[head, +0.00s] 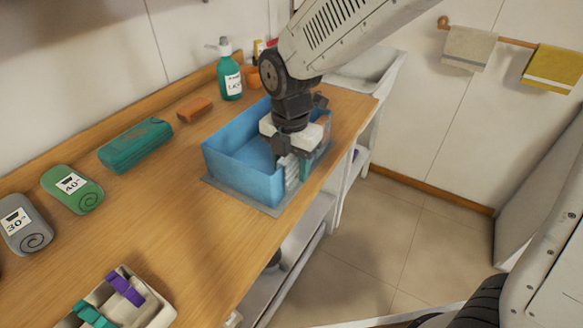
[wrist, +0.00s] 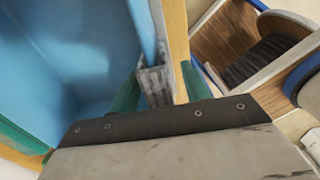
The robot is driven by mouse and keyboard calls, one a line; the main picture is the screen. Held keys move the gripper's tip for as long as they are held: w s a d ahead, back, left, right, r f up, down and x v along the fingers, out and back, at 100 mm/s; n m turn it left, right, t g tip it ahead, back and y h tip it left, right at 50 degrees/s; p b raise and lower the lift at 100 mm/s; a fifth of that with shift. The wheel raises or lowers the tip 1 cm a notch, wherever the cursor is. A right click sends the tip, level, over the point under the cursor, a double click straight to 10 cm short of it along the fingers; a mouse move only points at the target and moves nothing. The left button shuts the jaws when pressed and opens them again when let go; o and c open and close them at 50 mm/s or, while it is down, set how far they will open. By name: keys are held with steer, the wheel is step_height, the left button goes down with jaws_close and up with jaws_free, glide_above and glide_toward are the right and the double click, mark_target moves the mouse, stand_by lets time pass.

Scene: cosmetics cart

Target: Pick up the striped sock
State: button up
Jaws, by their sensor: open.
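The striped sock is a grey and white ribbed strip (head: 291,174) at the front right wall of the blue bin (head: 232,178) in the head view. In the wrist view the striped sock (wrist: 153,84) lies along the bin's right wall, partly hidden by my gripper body. My gripper (head: 299,158) points down over that wall, with the sock directly beneath it. In the wrist view my gripper (wrist: 161,88) has its green fingers apart, one on each side of the sock and wall. I cannot tell whether they touch the sock.
The bin stands on a grey mat (head: 270,209) near the counter's front edge. A tray (head: 145,306) is at the front left. The middle counter is clear.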

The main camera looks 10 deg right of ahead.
steer(key=shift+f, duration=0.5)
jaws_close()
